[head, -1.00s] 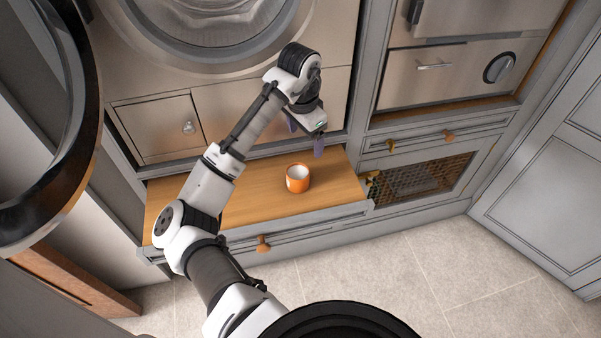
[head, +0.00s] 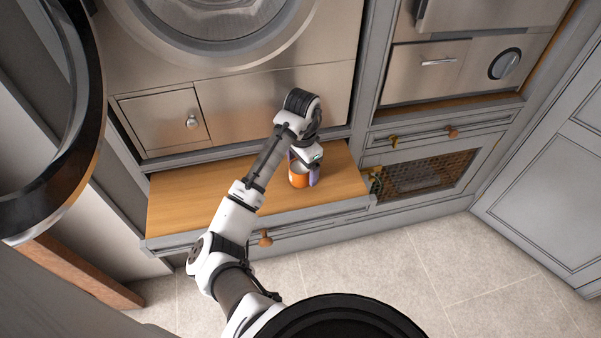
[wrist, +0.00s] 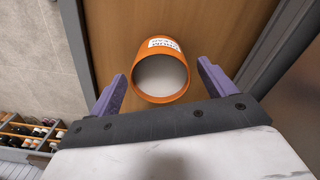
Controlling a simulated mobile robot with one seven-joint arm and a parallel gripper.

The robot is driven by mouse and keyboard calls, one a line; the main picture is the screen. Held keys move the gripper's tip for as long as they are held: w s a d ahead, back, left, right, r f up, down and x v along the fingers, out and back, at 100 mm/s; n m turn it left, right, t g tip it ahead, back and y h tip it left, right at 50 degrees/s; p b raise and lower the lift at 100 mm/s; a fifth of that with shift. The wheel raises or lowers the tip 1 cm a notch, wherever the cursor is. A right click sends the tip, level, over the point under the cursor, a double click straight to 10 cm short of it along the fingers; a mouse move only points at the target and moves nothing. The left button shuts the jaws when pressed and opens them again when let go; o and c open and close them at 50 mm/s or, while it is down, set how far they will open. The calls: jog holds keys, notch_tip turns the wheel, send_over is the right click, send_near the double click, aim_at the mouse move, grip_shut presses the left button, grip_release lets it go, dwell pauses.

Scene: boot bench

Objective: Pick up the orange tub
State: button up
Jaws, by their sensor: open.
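The orange tub (head: 298,178) stands on the wooden bench top (head: 200,195), near its right end. In the wrist view the tub (wrist: 161,70) shows its pale inside and a white label with dark print on its side. My gripper (head: 304,180) is at the tub, with its purple fingers on either side of it in the head view. In the wrist view my gripper (wrist: 160,82) is open, with a gap visible between each finger and the tub. The far finger is partly hidden behind the arm and tub in the head view.
A steel appliance front (head: 240,110) rises behind the bench. A grey cabinet with a mesh panel (head: 425,174) stands to the right. An orange drawer knob (head: 265,238) sticks out below the bench top. The bench top left of the tub is bare.

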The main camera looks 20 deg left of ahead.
jog(key=shift+f, duration=1.25)
jog(key=c, duration=1.1)
jog(key=shift+r, duration=0.2)
